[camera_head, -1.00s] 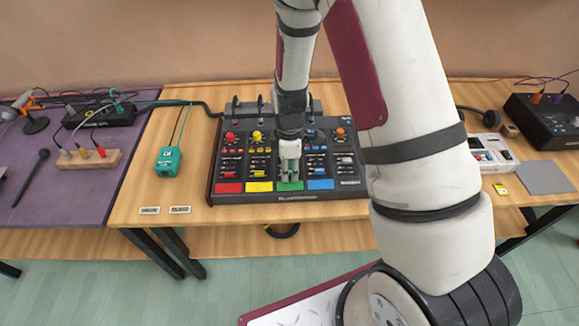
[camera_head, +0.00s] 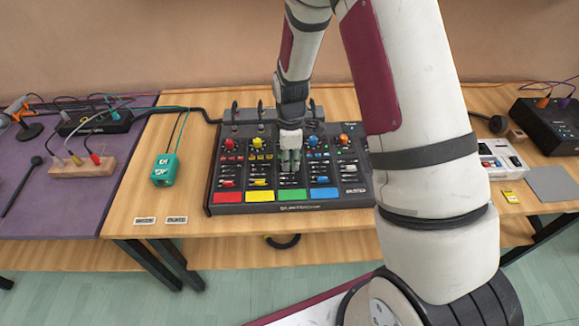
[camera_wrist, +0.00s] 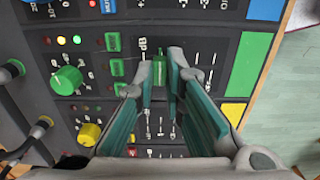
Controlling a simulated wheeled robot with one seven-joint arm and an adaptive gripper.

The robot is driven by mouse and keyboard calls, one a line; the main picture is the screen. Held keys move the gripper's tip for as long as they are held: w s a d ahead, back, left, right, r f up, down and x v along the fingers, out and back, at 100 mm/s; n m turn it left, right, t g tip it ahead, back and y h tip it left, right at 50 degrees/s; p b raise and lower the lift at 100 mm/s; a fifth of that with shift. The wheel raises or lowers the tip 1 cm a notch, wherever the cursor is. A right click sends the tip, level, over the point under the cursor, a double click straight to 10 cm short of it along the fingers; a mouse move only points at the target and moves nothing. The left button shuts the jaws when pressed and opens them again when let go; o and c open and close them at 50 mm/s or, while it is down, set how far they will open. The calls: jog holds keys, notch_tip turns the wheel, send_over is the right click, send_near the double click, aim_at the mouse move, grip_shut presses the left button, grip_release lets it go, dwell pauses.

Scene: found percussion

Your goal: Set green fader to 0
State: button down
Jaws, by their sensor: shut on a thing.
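The mixer (camera_head: 226,200) is a black panel on the wooden table, with coloured knobs, faders and pads. Its green pad (camera_head: 289,195) is at the near edge, and it also shows at the right in the wrist view (camera_wrist: 248,65). The green fader (camera_wrist: 161,68) has a small green cap. My gripper (camera_wrist: 161,72) is shut on this cap, one finger on each side of it. In the head view my gripper (camera_head: 290,168) is over the green column, behind the green pad, and hides the fader. The scale marks beside the fader are too small to read.
A green knob (camera_wrist: 67,80) and a yellow knob (camera_wrist: 89,135) stand up from the panel. Yellow (camera_head: 259,197) and blue (camera_head: 325,194) pads flank the green one. A teal box (camera_head: 165,170) is left of the mixer. Bare table lies around that box.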

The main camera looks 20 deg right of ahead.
jog(key=c, duration=1.7)
grip_release()
jog(key=shift+s, duration=0.1)
jog(key=shift+o, duration=0.2)
notch_tip(320, 180, up, 12)
jog(key=s+r+m+t, duration=0.1)
jog(key=s+r+m, duration=0.25)
jog(key=r, duration=0.55)
jog(key=s+r+m+t, duration=0.1)
jog(key=s+r+m, duration=0.2)
jog(key=s, duration=0.4)
jog(key=s+a+r+m+t, duration=0.1)
jog(key=s+r+m, duration=0.3)
jog(key=s, duration=0.3)
jog(key=s+r+m+t, duration=0.2)
jog(key=s+r+m, duration=0.2)
jog(key=s, duration=0.3)
jog(key=shift+a+r, duration=0.25)
jog(key=shift+r, duration=0.1)
